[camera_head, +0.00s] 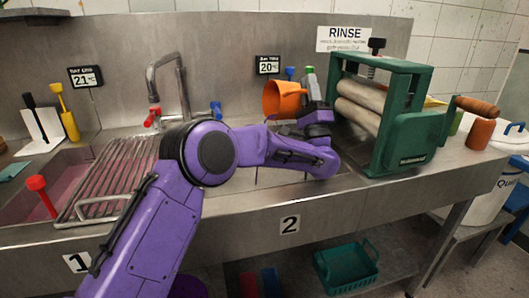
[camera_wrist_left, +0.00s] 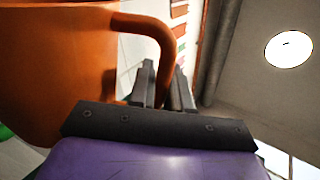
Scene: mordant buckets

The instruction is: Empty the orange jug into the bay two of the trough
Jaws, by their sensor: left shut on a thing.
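The orange jug (camera_head: 288,99) is in the air above the back of bay two, tilted with its mouth toward the left. My left gripper (camera_head: 309,99) is shut on its handle. In the left wrist view, the fingers (camera_wrist_left: 164,88) close around the handle (camera_wrist_left: 164,38), with the orange body (camera_wrist_left: 60,70) at left. No stream shows and the jug's inside is not clear. The steel trough (camera_head: 235,232) has a "2" plate (camera_head: 290,224) on its front. My purple arm hides much of bay two. My right gripper is not in view.
A green roller wringer (camera_head: 405,140) stands close right of the jug. A tap (camera_head: 165,85) and a wire rack (camera_head: 115,175) are at left over bay one, which holds pinkish liquid. A small display (camera_head: 267,65) hangs behind the jug. A teal basket (camera_head: 345,268) sits below.

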